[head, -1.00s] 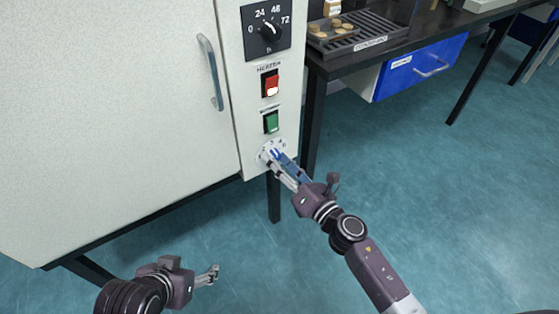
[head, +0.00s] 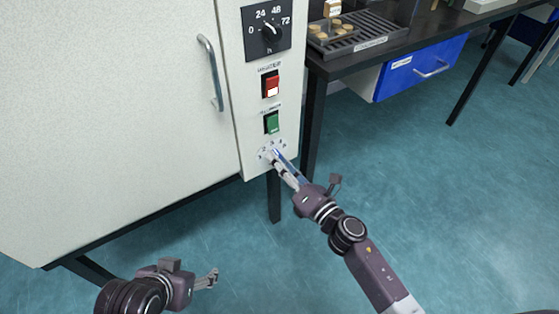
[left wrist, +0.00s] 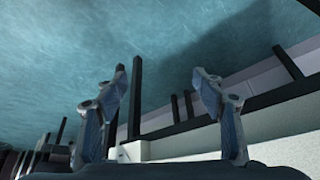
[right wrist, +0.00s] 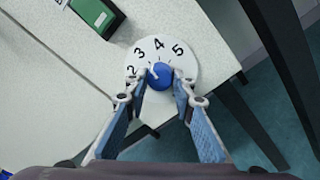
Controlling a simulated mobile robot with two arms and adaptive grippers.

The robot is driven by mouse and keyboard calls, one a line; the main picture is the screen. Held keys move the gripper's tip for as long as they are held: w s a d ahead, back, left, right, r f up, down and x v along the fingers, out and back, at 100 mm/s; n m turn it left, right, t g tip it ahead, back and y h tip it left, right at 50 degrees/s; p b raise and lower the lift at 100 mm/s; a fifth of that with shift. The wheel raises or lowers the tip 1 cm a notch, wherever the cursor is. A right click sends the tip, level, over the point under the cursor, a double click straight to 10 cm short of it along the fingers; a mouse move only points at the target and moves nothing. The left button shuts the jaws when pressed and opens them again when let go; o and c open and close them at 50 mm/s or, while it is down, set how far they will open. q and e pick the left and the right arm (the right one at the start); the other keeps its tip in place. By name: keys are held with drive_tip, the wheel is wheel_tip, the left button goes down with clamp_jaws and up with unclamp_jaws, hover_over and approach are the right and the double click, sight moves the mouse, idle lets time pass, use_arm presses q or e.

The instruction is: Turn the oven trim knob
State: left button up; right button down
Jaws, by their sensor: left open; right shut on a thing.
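The oven trim knob (right wrist: 160,75) is a small blue knob on a white round dial (right wrist: 190,66) numbered up to 5, low on the oven's control strip. My right gripper (right wrist: 158,84) is shut on the knob, one finger on each side. In the head view the right gripper (head: 276,158) covers most of the knob, and part of the dial (head: 262,155) shows around it. My left gripper (head: 213,277) is open and empty, low and well away from the oven panel; its spread fingers also show in the left wrist view (left wrist: 160,95).
Above the dial are a green switch (head: 272,123), a red switch (head: 271,84) and a black timer knob (head: 271,32). The oven door (head: 110,100) with its handle (head: 210,72) is to the left. A dark bench (head: 350,60) stands to the right. Floor is clear in front.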

use_arm(q)
drive_tip(key=s+a+r+g+p, duration=0.1)
drive_tip(key=s+a+g+p, duration=0.15)
drive_tip(key=s, duration=0.25)
drive_tip(key=p+x, duration=0.2)
drive_tip(key=x, duration=0.4)
drive_tip(key=shift+d+f+y, duration=0.3)
drive_tip(key=shift+d+f, duration=0.1)
drive_tip(key=shift+d, duration=0.05)
use_arm(e)
drive_tip(key=shift+m+t+h, duration=0.15)
drive_tip(key=shift+m+t, duration=0.15)
drive_tip(key=shift+m, duration=3.45)
drive_tip(key=shift+m+t+h, duration=0.15)
drive_tip(key=shift+m+t, duration=0.15)
drive_tip(key=shift+m, duration=3.45)
use_arm(q)
drive_tip(key=shift+s, duration=0.1)
use_arm(e)
drive_tip(key=c, duration=1.6)
unclamp_jaws()
drive_tip(key=shift+s, duration=0.1)
